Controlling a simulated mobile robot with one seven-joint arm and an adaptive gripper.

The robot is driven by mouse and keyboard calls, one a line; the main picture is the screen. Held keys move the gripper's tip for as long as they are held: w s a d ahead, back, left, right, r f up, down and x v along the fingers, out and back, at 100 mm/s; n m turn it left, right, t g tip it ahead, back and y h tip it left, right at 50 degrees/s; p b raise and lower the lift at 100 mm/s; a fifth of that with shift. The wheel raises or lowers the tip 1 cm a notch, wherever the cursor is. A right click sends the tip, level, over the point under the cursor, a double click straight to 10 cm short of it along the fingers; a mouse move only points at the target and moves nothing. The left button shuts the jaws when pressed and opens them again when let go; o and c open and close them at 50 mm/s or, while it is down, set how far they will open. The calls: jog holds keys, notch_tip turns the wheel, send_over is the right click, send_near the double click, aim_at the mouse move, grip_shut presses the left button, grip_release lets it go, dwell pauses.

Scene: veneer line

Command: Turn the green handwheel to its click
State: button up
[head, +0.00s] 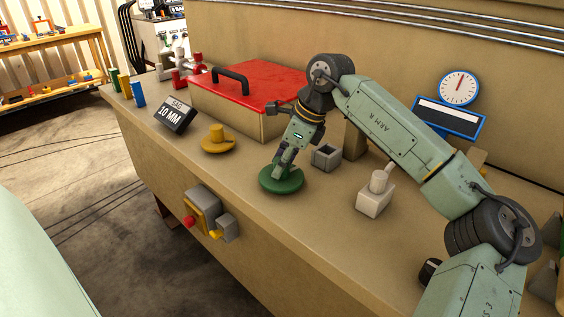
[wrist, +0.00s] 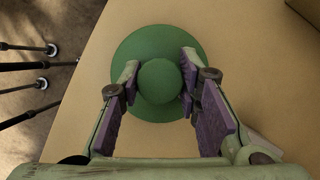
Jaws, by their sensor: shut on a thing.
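The green handwheel (head: 281,182) lies flat on the tan bench top, near its front edge. In the wrist view it is a green disc (wrist: 160,43) with a round knob (wrist: 160,82) at its middle. My gripper (head: 283,172) points down onto it from above. In the wrist view the two purple-padded fingers of my gripper (wrist: 160,85) stand on either side of the knob, shut on it. The head view hides the knob behind the fingers. No mark on the wheel shows how far it is turned.
A yellow handwheel (head: 217,142) and a "10 MM" sign (head: 175,114) stand to the left. A red-lidded box (head: 250,82) is behind. A small grey open box (head: 326,157) and a pale block with a knob (head: 374,196) stand to the right. A dial (head: 459,88) is at the back.

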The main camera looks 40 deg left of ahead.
jog(key=shift+n, duration=0.7)
jog(key=shift+h, duration=0.3)
jog(key=o, duration=1.1)
jog(key=shift+o, duration=0.2)
jog(key=shift+r, duration=0.1)
jog(key=v, duration=1.1)
jog(key=shift+w+d+r, duration=0.2)
jog(key=shift+w+r, duration=0.1)
jog(key=shift+w, duration=0.05)
